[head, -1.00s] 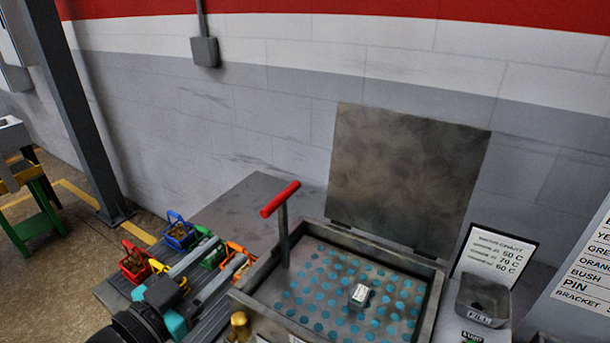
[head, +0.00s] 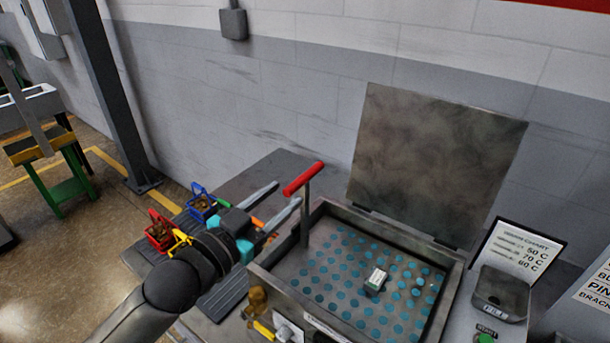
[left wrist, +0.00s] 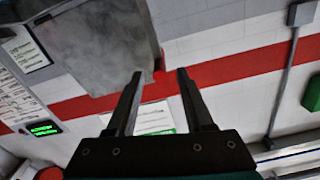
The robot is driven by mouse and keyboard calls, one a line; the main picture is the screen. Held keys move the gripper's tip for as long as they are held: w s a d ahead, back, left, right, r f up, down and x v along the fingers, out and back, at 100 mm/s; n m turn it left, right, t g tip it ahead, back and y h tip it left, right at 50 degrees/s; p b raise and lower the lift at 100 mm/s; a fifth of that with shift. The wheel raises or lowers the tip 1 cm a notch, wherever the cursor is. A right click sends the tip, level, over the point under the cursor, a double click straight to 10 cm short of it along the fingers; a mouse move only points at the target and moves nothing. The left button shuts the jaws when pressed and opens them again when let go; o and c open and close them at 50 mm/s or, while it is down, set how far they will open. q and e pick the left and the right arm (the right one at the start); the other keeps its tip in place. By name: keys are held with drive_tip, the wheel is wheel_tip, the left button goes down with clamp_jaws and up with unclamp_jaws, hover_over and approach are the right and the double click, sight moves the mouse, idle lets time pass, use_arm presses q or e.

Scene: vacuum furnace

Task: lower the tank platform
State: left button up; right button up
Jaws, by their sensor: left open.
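The tank (head: 262,277) is an open grey metal box with its lid (head: 430,165) raised at the back. Its platform (head: 335,270), a plate with teal round holes, lies close below the rim. A small whitish-green block (head: 376,281) sits on it. A red crossbar handle (head: 303,178) tops a grey post (head: 305,220) at the tank's left side. My left gripper (head: 287,194) is open and empty. In the head view its fingertips are just left of and below the handle; contact cannot be told. The left wrist view shows its two fingers apart (left wrist: 160,74). My right gripper is not in view.
Small red (head: 160,232) and blue (head: 202,205) bins stand left of my gripper on the grey table (head: 265,165). A grey tray (head: 500,292), a chart (head: 518,250) and a green button (head: 486,338) are right of the tank. A brass fitting (head: 257,298) is at its front left.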

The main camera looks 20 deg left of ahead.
sight(306, 174)
use_arm(q)
drive_tip(key=shift+p+x, duration=0.3)
drive_tip(key=shift+x, duration=3.65)
clamp_jaws()
